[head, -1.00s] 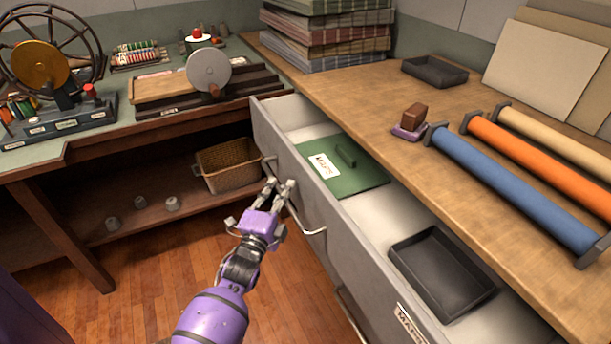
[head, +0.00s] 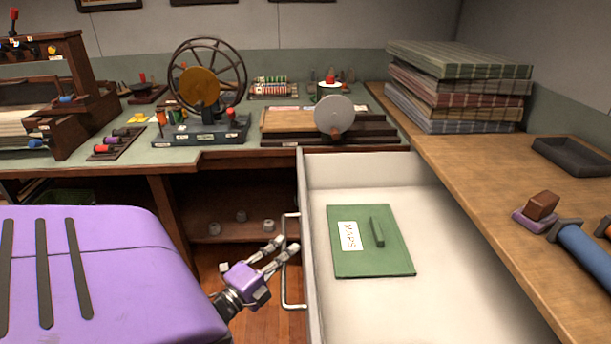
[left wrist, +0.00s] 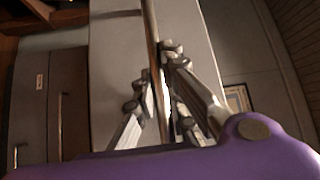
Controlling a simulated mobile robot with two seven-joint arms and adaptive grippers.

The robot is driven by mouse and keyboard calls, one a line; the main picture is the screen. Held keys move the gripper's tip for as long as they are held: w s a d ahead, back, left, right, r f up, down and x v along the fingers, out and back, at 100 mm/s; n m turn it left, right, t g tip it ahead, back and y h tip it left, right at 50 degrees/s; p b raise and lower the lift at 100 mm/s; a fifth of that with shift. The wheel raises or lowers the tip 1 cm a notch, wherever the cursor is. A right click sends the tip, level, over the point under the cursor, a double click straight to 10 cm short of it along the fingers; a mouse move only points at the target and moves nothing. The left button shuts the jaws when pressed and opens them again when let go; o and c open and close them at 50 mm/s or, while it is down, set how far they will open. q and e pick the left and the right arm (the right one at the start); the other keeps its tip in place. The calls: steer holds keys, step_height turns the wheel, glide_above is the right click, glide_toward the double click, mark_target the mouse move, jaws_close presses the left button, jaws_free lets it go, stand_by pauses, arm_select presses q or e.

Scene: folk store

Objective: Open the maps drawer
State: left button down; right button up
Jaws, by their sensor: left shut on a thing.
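The maps drawer (head: 311,240) stands well open, pulled out from under the wooden counter. A green folder or board (head: 350,262) with a white label and a dark green bar lies flat inside. My left gripper (head: 285,247) is at the drawer's metal pull handle (head: 291,288), on the outer side of the drawer front. In the left wrist view, the handle bar (left wrist: 152,40) runs between the fingers of my left gripper (left wrist: 158,75), shut on it. My right gripper is not in view.
The counter (head: 462,165) carries stacked plaid cloth (head: 460,88), a dark tray (head: 575,160) and a blue roll (head: 590,260). A workbench (head: 250,150) with a spoked wheel (head: 207,75) stands behind. Bare wooden floor shows below my gripper.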

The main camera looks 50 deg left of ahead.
arm_select(q)
steer(key=shift+s+a+f, duration=0.1)
steer(key=shift+s+a, duration=0.45)
steer(key=shift+s, duration=0.25)
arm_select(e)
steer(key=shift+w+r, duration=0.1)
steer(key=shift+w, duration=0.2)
arm_select(q)
steer(key=c, duration=1.8)
jaws_free()
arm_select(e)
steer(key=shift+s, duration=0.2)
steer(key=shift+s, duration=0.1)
arm_select(q)
steer(key=s+d+f, duration=0.1)
steer(key=s, duration=1)
steer(key=shift+s+d+f, duration=0.25)
steer(key=shift+s+d, duration=0.05)
steer(key=shift+s, duration=0.1)
steer(key=shift+f, duration=0.1)
